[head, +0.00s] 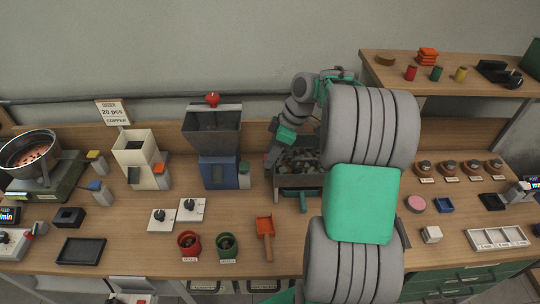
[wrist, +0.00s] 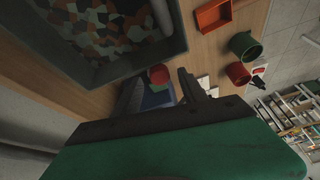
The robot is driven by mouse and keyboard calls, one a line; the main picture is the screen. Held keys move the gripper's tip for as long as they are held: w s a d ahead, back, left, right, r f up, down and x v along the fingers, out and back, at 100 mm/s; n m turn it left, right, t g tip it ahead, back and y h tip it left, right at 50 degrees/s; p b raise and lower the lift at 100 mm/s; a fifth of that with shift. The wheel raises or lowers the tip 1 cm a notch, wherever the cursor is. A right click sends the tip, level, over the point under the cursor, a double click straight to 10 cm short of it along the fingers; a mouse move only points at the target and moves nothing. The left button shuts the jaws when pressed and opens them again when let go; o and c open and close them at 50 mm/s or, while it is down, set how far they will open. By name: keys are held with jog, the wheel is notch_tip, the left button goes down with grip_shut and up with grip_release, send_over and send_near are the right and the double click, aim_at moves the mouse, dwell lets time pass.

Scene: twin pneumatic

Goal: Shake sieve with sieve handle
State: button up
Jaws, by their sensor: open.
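The sieve (head: 285,182) is a grey box full of mixed dark, green and orange pieces, on the bench behind my arm. In the wrist view the sieve (wrist: 181,42) fills the upper left, with its pieces inside the rim. A teal part, likely the sieve handle (head: 303,202), sticks out at its front; my arm hides the sieve's right side. My gripper (head: 271,162) is open and empty, pointing down by the sieve's left rear side. In the wrist view the two dark fingers of my gripper (wrist: 160,90) are apart, with nothing between them.
A blue-based hopper (head: 219,172) with a red knob stands close left of my gripper. An orange scoop (head: 265,227), a red cup (head: 189,243) and a green cup (head: 227,246) are in front. A raised shelf (head: 450,83) is at the right. Bench is clear around the scoop.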

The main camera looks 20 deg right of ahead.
jog(key=shift+w+a+f, duration=0.1)
jog(key=shift+a+f, duration=0.15)
jog(key=shift+f, duration=0.35)
jog(key=shift+c, duration=0.5)
grip_shut()
dwell(0.5)
